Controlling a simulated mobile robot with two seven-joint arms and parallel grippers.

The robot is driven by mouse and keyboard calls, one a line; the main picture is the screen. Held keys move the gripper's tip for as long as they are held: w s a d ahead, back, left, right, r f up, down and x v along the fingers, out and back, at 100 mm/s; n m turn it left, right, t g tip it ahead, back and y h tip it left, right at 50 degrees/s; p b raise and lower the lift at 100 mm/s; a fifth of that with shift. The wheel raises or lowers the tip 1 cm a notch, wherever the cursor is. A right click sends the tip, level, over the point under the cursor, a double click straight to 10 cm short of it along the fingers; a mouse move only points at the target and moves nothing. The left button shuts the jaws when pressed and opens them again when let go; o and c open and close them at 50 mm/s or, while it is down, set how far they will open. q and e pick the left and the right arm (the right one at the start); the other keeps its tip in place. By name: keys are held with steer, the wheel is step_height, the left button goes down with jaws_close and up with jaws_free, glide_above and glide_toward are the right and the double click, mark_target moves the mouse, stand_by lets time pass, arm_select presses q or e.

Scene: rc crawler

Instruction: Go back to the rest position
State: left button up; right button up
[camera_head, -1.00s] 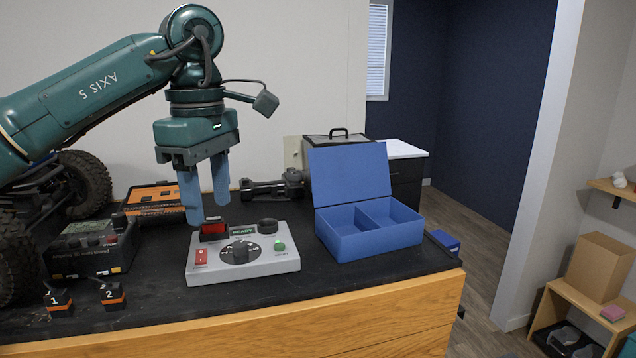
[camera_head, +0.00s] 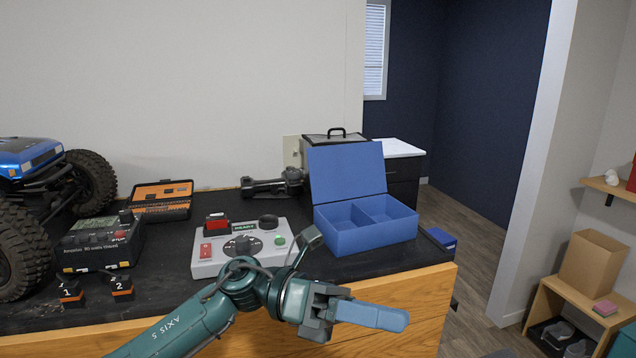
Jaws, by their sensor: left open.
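My left gripper (camera_head: 372,316) is in front of the workbench's front edge, low in the head view. Its blue fingers point to the right and overlap in this view, so the gap between them is hidden. I see nothing held in it; it is open. My green left arm (camera_head: 180,328) comes in from the bottom left, below the grey control box (camera_head: 205,262). My right gripper is not in view.
The black bench top (camera_head: 165,290) holds a crawler truck (camera_head: 30,155), a black charger box (camera_head: 100,245), an orange-black case (camera_head: 160,200) and an open, two-compartment blue box (camera_head: 375,240). Numbered blocks 1 (camera_head: 68,292) and 2 (camera_head: 119,285) stand near the front edge.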

arm_select(q)
steer(key=w+a+f+n+t+y, duration=0.25)
steer(key=a+f+n+t, duration=0.35)
steer(key=n+t, duration=0.85)
steer(key=w+a+f+n+t+y, duration=0.1)
steer(key=w+a+f+n+t, duration=0.25)
steer(key=f+n+t, duration=1.1)
steer(key=s+a+f+n+g+y, duration=0.5)
steer(key=s+a+f+n, duration=0.1)
steer(key=s+f+n, duration=0.1)
steer(key=s+a+f+n+g+y+p, duration=0.1)
steer(key=s+a+f+n+g+y, duration=0.4)
steer(key=s+n, duration=0.4)
step_height(320, 180, down, 2)
steer(key=a+n+g, duration=0.1)
steer(key=n, duration=0.1)
steer(key=shift+a+f+n, duration=0.2)
steer(key=shift+f+n, duration=0.05)
steer(key=shift+n, duration=0.15)
steer(key=shift+w, duration=0.1)
steer(key=shift+c, duration=0.3)
